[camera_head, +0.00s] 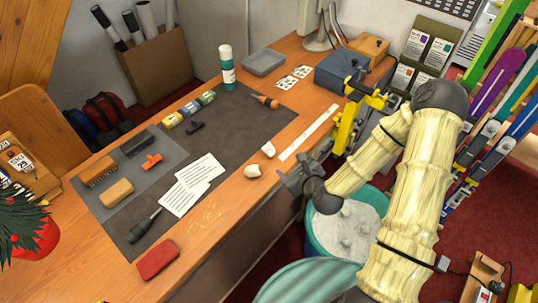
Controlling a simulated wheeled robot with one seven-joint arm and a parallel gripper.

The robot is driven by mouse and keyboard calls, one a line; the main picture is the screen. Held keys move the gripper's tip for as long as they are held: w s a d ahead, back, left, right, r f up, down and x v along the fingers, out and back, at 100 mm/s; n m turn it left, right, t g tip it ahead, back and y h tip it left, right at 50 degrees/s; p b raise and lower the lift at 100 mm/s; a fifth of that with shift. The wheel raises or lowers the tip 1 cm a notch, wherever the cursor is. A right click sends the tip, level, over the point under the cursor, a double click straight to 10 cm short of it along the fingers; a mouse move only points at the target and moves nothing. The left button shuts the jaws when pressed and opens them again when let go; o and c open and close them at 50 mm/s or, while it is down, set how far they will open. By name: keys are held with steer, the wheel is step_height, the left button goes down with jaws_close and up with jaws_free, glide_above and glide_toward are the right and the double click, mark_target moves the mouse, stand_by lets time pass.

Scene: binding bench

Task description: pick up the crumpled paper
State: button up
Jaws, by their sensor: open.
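Two small whitish crumpled lumps lie near the front edge of the wooden bench (217,188). One crumpled paper lump (252,171) is nearer to me; the other pale lump (268,150) is a little farther back. I cannot tell for sure that both are paper. My gripper (290,183) is open, just off the bench's front edge, to the right of the nearer lump and apart from both. Its fingertips are small and partly hard to make out.
White printed sheets (192,184) lie on the dark mat (235,122). A white ruler-like strip (309,132), a red pad (157,259) and a yellow clamp (349,117) are near the front edge. A teal bin (316,240) stands below my arm.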

mark_target(271, 152)
steer(key=shift+w+a+f+b, duration=0.3)
steer(key=shift+f+b, duration=0.3)
steer(key=shift+b, duration=2.65)
steer(key=b+x, duration=0.2)
steer(key=x, duration=0.7)
steer(key=shift+w+a, duration=0.15)
steer(key=shift+a, duration=0.05)
steer(key=shift+r, duration=0.1)
steer(key=shift+w+a+p, duration=0.4)
steer(key=shift+w+p, duration=0.05)
steer(key=shift+w, duration=0.05)
steer(key=p+x, duration=0.1)
steer(key=x, duration=0.2)
steer(key=shift+w+a+f, duration=0.1)
steer(key=shift+a+f, duration=0.15)
steer(key=shift+w+f, duration=0.2)
steer(key=shift+w, duration=0.05)
